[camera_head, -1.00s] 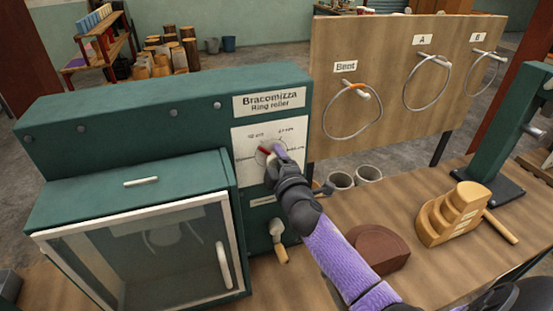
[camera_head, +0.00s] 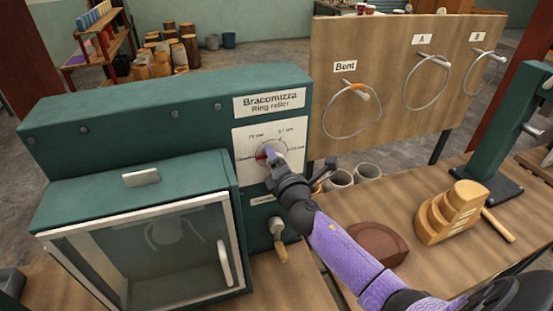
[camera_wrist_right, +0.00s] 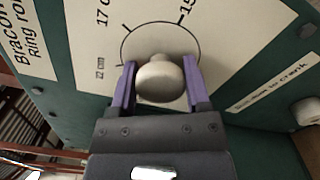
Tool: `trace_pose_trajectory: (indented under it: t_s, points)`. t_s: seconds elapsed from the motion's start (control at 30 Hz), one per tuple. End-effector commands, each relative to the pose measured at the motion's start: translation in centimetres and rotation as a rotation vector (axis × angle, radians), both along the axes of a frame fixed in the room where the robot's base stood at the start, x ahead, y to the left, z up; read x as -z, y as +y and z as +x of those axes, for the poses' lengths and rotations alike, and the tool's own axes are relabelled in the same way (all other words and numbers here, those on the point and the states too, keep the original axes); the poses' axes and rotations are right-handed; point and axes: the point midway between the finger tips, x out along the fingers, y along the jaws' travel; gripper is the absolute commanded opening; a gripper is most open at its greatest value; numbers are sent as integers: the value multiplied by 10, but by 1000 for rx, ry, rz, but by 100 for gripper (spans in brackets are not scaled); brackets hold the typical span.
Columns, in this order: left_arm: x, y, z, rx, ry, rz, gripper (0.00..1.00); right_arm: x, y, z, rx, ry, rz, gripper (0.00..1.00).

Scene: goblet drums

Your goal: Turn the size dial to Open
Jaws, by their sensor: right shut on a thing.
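The size dial (camera_head: 268,151) is a round knob on a white plate on the green ring roller (camera_head: 150,120). Its red mark points to the left, towards a label too small to read. My right gripper (camera_head: 273,160) is at the dial from the front. In the right wrist view, the purple fingers of this gripper (camera_wrist_right: 158,84) stand on both sides of the pale knob (camera_wrist_right: 158,78) and are shut on it. Marks around the knob read about 17 and 15. My left gripper is not in view.
A glass-fronted chamber (camera_head: 60,240) stands left of the dial, and a crank handle (camera_head: 281,252) hangs below it. A board with hanging rings (camera_head: 400,125) is behind on the right. A brown block (camera_head: 376,240) and stepped wood (camera_head: 450,205) lie on the bench.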

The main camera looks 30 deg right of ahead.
Motion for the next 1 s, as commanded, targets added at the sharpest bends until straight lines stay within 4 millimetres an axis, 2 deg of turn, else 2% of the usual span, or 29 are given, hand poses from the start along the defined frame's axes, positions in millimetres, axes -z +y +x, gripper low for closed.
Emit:
trace_pose_trajectory:
  t_s: [0.63,0.67,0.7,0.8,1.0]
  points:
    - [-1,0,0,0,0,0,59,1,0,0,-1,13,-43,2]
    - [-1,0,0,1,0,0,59,1,0,0,-1,13,-43,65]
    - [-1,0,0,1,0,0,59,1,0,0,-1,13,-43,74]
    - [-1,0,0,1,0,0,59,1,0,0,0,12,-42,94]
    - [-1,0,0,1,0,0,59,0,0,0,0,11,-41,94]
